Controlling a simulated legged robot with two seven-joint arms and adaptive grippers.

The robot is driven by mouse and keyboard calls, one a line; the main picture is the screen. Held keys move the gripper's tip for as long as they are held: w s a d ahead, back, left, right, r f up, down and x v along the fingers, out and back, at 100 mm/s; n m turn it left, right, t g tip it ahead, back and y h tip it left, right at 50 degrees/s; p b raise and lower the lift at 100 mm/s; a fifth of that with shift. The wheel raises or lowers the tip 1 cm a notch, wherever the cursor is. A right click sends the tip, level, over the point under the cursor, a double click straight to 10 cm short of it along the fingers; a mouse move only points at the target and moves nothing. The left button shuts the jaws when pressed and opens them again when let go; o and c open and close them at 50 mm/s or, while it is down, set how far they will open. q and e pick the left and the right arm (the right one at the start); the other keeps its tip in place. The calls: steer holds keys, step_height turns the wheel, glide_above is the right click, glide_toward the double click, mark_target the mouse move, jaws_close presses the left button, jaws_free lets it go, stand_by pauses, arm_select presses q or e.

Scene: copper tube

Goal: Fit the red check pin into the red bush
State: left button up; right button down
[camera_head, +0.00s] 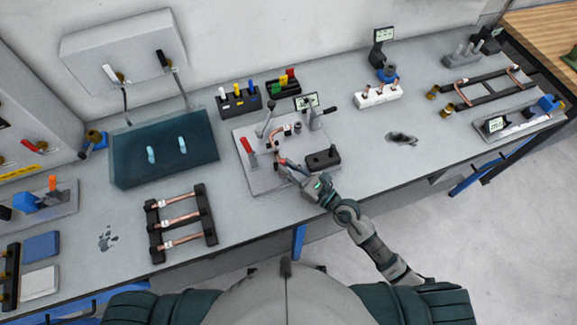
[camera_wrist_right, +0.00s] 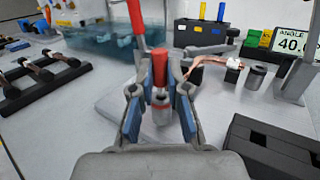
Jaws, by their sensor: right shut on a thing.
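The red check pin (camera_wrist_right: 160,67) stands upright in the right wrist view, its red upper part between the fingers of my right gripper (camera_wrist_right: 158,92). The gripper is shut on the pin. Directly below the red part is a grey metal cylinder with a red ring (camera_wrist_right: 161,105), which looks like the red bush. I cannot tell how deep the pin sits in it. In the head view my right gripper (camera_head: 284,170) is low over the front of a light grey fixture plate (camera_head: 262,181). My left gripper is not in view.
A red-handled lever (camera_wrist_right: 136,14) rises just beyond the gripper. A bent copper tube (camera_wrist_right: 207,61) and an angle display (camera_wrist_right: 294,42) are behind to the right. A black block (camera_wrist_right: 275,143) is close on the right. A teal-walled tank (camera_head: 128,168) stands left.

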steer(key=shift+f+b, duration=0.55)
steer(key=shift+f, duration=0.15)
steer(key=c, duration=1.1)
jaws_free()
steer(key=shift+r, duration=0.1)
steer(key=v, duration=1.2)
